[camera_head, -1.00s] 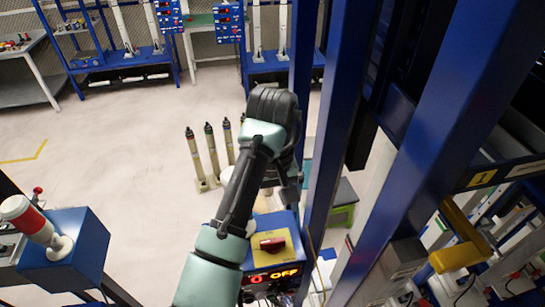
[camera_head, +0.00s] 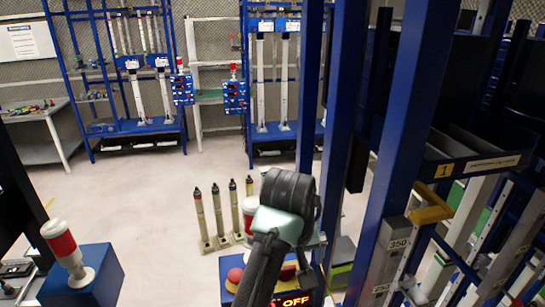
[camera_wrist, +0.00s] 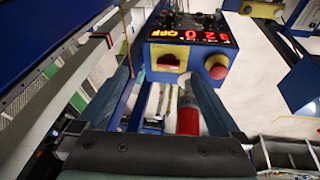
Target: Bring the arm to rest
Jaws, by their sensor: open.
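My arm rises from the bottom middle of the head view to a dark rounded joint (camera_head: 287,190), and then bends down behind it. My gripper is mostly hidden there. In the wrist view my gripper (camera_wrist: 162,85) shows two teal fingers spread apart with nothing held between them. Beyond the fingertips is a blue control box (camera_wrist: 190,52) with a lit red display, a red switch on a yellow plate and a round red button. It also shows in the head view (camera_head: 228,290), partly behind my arm. A red cylinder (camera_wrist: 188,118) shows between the fingers, lower down.
Blue uprights (camera_head: 390,170) stand close on the right of my arm. Several slim cylinders (camera_head: 218,215) stand on the floor behind it. A blue box with a red-and-white lamp (camera_head: 62,240) is at lower left. Open floor (camera_head: 120,190) lies at left, with blue racks at the back.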

